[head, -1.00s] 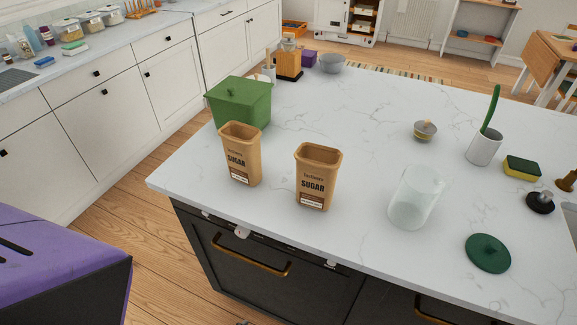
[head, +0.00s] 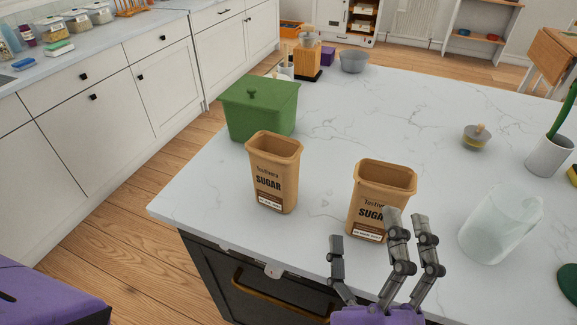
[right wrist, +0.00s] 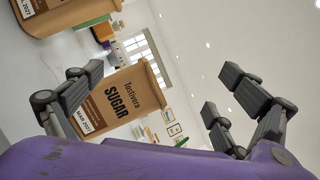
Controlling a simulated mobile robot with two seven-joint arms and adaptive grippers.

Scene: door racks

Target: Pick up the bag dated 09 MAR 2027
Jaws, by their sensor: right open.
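Two brown open-topped sugar bags stand upright on the white island, the left bag (head: 274,172) and the right bag (head: 381,195). Each has a small white date label low on its front, too small to read in the head view. My right gripper (head: 368,232) is open and empty in front of the right bag, its fingers overlapping the bag's lower front in the picture. In the right wrist view the right bag (right wrist: 125,100) shows between the open fingers, apparently with "MAR 2027" on its label; the day is unclear. The left bag (right wrist: 65,15) is partly cut off. My left gripper is out of view.
A green lidded box (head: 258,110) stands behind the left bag. A small grey-and-yellow lidded item (head: 476,137) and a white pot (head: 548,156) are farther right.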

